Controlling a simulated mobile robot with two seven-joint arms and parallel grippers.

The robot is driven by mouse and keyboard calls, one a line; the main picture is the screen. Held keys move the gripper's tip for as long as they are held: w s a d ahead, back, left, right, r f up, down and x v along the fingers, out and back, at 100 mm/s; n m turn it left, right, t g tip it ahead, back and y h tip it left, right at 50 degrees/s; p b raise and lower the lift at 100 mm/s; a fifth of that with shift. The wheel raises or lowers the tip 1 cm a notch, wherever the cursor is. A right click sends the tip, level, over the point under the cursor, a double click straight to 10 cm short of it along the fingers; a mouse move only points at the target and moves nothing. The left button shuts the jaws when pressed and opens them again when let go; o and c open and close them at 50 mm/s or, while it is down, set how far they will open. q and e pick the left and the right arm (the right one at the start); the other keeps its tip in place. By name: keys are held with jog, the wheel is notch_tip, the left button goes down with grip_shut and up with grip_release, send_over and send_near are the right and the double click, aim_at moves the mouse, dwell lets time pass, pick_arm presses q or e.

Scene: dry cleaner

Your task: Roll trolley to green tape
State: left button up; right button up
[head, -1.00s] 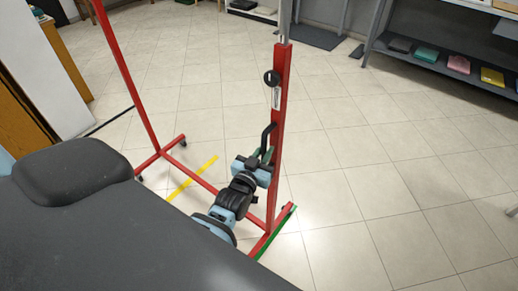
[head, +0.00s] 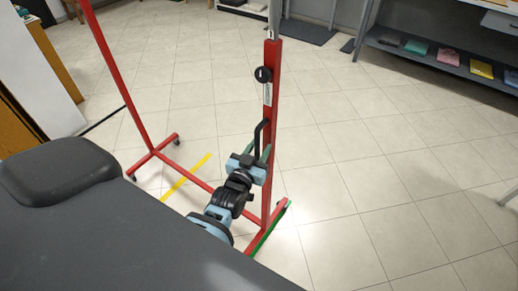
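The trolley is a red wheeled rail frame (head: 271,120) standing upright on the tiled floor. A black handle (head: 259,135) is fixed to its near post. Green tape (head: 270,229) lies on the floor right along the outer side of the trolley's near foot, which partly covers it. My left gripper (head: 258,154) is at the lower end of the handle. Its green fingers look spread, one on each side of the handle, with a gap visible. My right gripper is out of view.
Yellow tape (head: 187,177) lies on the floor between the trolley's two ends. A grey shelf (head: 435,63) with folded coloured items stands at the back right. A wooden-edged counter (head: 45,75) is at the left. The floor to the right is clear.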

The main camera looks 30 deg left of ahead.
pick_arm(q)
jog(key=s+d, duration=0.1)
jog(key=s, duration=0.6)
jog(key=shift+s, duration=0.3)
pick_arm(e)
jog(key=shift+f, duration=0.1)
